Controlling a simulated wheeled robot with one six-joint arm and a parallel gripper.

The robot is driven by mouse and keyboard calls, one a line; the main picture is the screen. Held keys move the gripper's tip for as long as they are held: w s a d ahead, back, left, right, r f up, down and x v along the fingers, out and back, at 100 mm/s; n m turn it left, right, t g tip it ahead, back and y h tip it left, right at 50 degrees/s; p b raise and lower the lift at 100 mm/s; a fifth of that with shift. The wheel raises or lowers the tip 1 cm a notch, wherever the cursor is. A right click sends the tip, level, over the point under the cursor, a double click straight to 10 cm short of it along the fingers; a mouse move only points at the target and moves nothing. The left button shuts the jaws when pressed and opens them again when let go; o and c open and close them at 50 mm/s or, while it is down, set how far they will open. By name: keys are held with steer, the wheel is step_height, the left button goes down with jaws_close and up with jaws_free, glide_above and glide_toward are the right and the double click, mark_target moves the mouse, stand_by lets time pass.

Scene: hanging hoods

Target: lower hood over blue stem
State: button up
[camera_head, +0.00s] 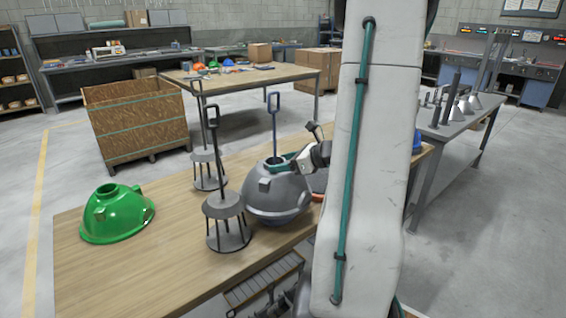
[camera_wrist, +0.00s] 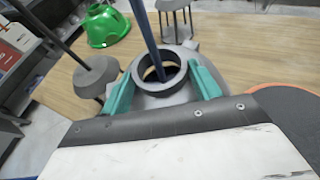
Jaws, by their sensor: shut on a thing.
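The grey hood (camera_head: 272,200) is upright at the middle of the wooden table, and its collar also shows in the wrist view (camera_wrist: 160,92). My gripper (camera_head: 289,162) is shut on the hood's collar, with one teal finger on each side of it in the wrist view. The blue stem (camera_head: 274,115), with a loop at its top, rises out of the collar opening; it also shows inside the ring in the wrist view (camera_wrist: 146,32). The stem's lower part and stand are hidden by the hood. I cannot tell whether the hood's rim touches the table.
A dark-stemmed stand (camera_head: 227,207) is close left of the hood, and another (camera_head: 208,157) is behind it. A green hood (camera_head: 112,215) sits at the table's left end. A dark round thing with an orange edge (camera_wrist: 292,118) is close on the right. Bare table (camera_head: 160,255) lies front left.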

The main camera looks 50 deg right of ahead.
steer(key=shift+f, duration=0.5)
stand_by(0.8)
steer(key=o, duration=1.7)
steer(key=shift+s, duration=0.1)
steer(key=v, duration=0.7)
steer(key=shift+s+d+r, duration=0.1)
steer(key=shift+s+d, duration=0.05)
steer(key=shift+s, duration=0.15)
